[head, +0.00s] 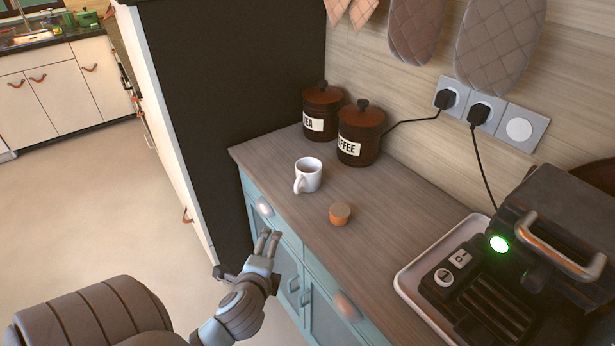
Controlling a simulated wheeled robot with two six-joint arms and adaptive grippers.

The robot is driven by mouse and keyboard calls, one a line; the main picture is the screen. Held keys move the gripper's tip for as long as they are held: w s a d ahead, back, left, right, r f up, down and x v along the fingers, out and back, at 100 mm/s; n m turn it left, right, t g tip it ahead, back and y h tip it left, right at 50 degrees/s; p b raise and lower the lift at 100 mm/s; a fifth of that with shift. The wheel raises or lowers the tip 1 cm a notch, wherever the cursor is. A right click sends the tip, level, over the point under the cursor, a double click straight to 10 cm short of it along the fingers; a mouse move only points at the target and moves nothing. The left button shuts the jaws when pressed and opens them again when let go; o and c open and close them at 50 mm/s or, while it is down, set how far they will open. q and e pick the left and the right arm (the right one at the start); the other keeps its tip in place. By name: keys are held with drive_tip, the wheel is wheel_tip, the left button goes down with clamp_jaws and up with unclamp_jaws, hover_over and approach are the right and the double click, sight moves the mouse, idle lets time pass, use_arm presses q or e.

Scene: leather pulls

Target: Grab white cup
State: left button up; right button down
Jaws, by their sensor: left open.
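The white cup (311,174) stands upright on the wooden counter, left of the middle of its top. Its handle faces the front left, and its inside looks dark. My left gripper (269,236) is in front of the counter's front edge, below and left of the cup in the picture. It is open and empty, and apart from the cup. My right gripper is not in view.
A black machine (520,262) on a white tray (411,276) fills the counter's right side.

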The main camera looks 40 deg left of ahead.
use_arm(q)
drive_tip(key=w+a+r+m+t, duration=0.2)
drive_tip(key=w+r+m+t, duration=0.2)
drive_tip(key=w+r+m, duration=0.45)
drive_tip(key=m+t, duration=0.3)
drive_tip(key=m, duration=0.7)
approach(312, 164)
drive_tip(key=shift+w+a+r+h, duration=0.4)
drive_tip(key=shift+w+a+r, duration=0.2)
drive_tip(key=shift+w+a, duration=0.3)
drive_tip(key=x, duration=0.1)
drive_tip(key=b+x, duration=0.1)
drive_tip(key=x, duration=0.1)
drive_tip(key=f+b+x, duration=0.1)
drive_tip(key=x, duration=0.1)
drive_tip(key=shift+w+d, duration=0.25)
drive_tip(key=shift+d, duration=0.05)
drive_tip(key=shift+s+r, duration=0.1)
drive_tip(key=c, duration=1.4)
drive_tip(key=shift+r, duration=0.1)
